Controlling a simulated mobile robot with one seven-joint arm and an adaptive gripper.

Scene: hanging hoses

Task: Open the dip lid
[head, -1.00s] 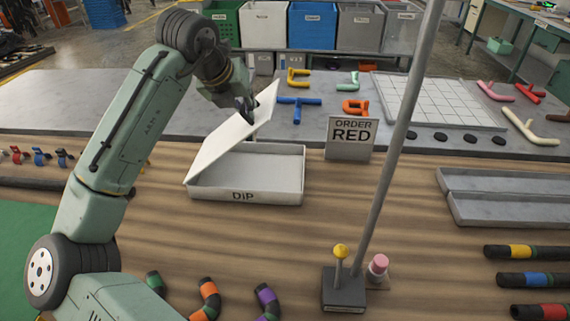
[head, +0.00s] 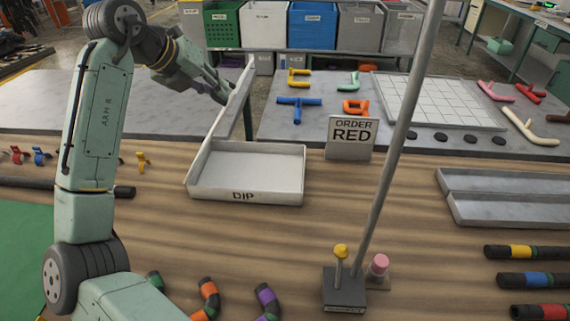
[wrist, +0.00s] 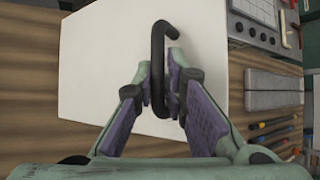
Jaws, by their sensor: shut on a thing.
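The dip box (head: 246,172) is a shallow white tray labelled DIP, standing on the wooden table, and its inside looks empty. Its white lid (head: 232,104) stands steeply raised at the box's left side. In the wrist view the lid (wrist: 100,60) fills the middle as a white panel with a black bar handle (wrist: 158,70). My gripper (head: 226,94) is at the lid's upper part; in the wrist view its fingers (wrist: 165,95) are shut on the handle, one on each side of it.
An ORDER RED sign (head: 351,138) stands right of the box. A slanted grey pole (head: 392,150) rises from near a small block with a yellow knob (head: 341,252). Coloured pipe pieces (head: 297,106) lie on the grey surface behind. The table in front of the box is mostly clear.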

